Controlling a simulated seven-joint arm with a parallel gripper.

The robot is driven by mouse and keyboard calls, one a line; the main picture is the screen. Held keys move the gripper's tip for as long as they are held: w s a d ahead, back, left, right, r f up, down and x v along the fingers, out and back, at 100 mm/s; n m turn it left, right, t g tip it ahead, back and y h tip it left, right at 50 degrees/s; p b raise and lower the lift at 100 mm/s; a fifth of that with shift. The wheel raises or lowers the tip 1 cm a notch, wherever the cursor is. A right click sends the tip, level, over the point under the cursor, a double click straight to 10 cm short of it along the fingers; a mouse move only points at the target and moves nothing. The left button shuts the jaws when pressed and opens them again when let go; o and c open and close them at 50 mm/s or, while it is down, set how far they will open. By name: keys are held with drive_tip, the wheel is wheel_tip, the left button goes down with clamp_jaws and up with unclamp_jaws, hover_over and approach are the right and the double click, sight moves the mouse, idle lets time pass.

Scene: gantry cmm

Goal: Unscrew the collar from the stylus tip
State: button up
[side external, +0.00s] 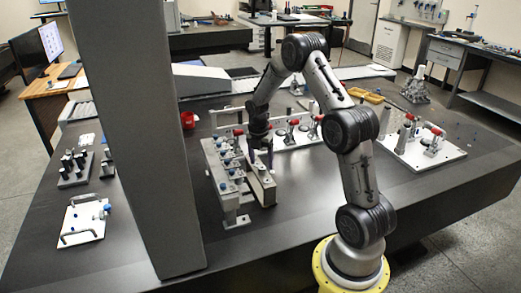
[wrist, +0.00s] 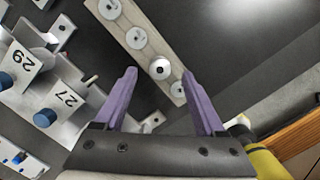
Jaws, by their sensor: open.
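My gripper (wrist: 159,76) is open, its two purple fingers apart with nothing between them. In the side view my gripper (side external: 260,148) points down beside the numbered rack (side external: 222,170). In the wrist view a light bar (wrist: 122,22) with several round silver pieces lies beyond the fingertips. One piece with a dark centre (wrist: 159,69) appears between the fingertips, apart from them. I cannot tell which piece is the collar or the stylus tip.
A grey column (side external: 130,130) stands on the dark table. A fixture plate with red-handled clamps (side external: 425,150) lies right.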

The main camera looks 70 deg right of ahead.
sight(262, 170)
drive_tip(key=shift+d+f, duration=0.2)
drive_tip(key=shift+f, duration=1.1)
clamp_jaws()
